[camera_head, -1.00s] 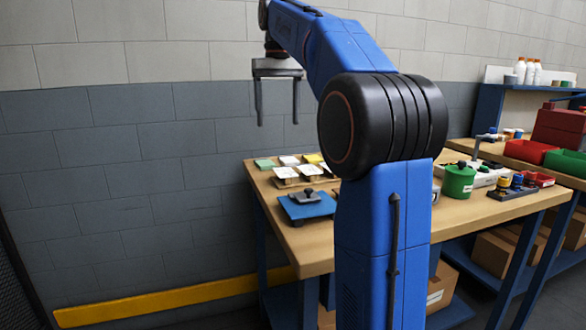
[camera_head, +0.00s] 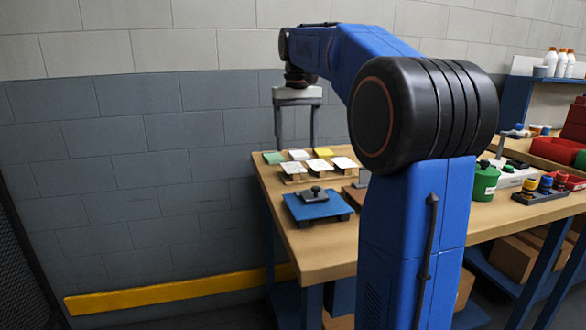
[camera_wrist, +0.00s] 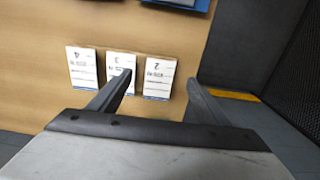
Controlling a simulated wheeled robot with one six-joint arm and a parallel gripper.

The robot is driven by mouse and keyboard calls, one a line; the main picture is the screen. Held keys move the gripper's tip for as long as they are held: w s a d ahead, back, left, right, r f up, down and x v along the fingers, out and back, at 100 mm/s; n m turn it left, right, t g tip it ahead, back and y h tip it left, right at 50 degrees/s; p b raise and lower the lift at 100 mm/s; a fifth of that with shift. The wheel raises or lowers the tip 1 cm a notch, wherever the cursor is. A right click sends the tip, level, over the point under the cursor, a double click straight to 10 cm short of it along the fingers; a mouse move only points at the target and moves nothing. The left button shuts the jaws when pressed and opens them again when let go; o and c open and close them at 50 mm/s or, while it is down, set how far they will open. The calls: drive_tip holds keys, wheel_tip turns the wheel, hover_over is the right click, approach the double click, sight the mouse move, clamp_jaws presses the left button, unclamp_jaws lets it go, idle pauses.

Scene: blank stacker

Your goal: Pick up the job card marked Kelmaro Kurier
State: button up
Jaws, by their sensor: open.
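Three white cards lie in a row in the front row of the head view: left (camera_head: 293,168), middle (camera_head: 318,166) and right (camera_head: 344,164). In the wrist view three white cards show upside down, marked 4 (camera_wrist: 83,68), 3 (camera_wrist: 114,63) and 2 (camera_wrist: 158,82). Their smaller print is too small to read, so I cannot tell which is Kelmaro Kurier. My gripper (camera_head: 295,146) is open and empty above the card end of the table. In the wrist view its left finger (camera_wrist: 160,77) overlaps card 3; card 2 shows between the fingers.
Behind them lie a green card (camera_head: 272,158), a white card (camera_head: 299,155) and a yellow card (camera_head: 323,153). A blue plate with a dark knob (camera_head: 318,208) sits nearer. A green canister (camera_head: 485,182) stands right. The wooden table's (camera_head: 310,258) near corner is clear.

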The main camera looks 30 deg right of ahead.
sight(296, 170)
drive_tip(key=shift+w+f, duration=0.1)
drive_tip(key=shift+f, duration=3.25)
drive_tip(key=shift+f, duration=0.25)
drive_tip(key=shift+c, duration=0.6)
drive_tip(key=c, duration=1)
